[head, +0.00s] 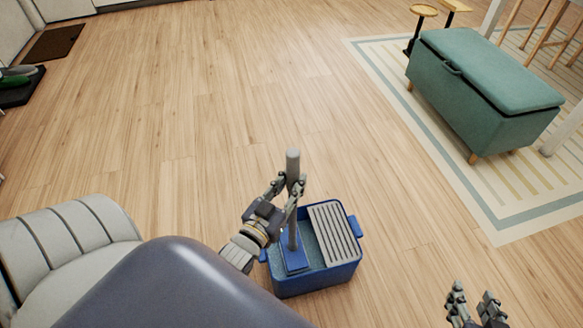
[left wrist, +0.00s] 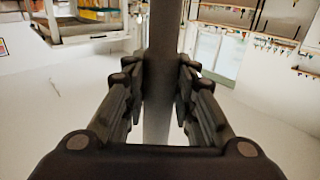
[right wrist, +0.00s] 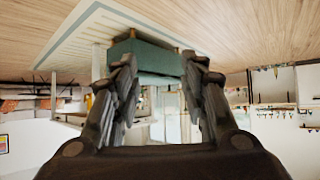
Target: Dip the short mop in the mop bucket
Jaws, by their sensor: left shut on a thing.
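The short mop has a grey handle (head: 292,163) and a flat blue head (head: 293,258). It stands nearly upright. My left gripper (head: 289,186) is shut on the upper part of the handle, which also runs between the fingers in the left wrist view (left wrist: 158,90). The mop head is inside the open left part of the blue mop bucket (head: 318,280); whether it touches the bottom or the water, I cannot tell. A grey slatted wringer (head: 335,234) covers the bucket's right part. My right gripper (head: 475,306) is open and empty, right of the bucket; its spread fingers show in the right wrist view (right wrist: 160,85).
A teal storage bench (head: 480,90) stands on a striped rug (head: 440,140) at the right. A grey ribbed cushioned seat (head: 65,245) is at the lower left. A dark mat (head: 52,42) lies at the far left. The wooden floor beyond the bucket is clear.

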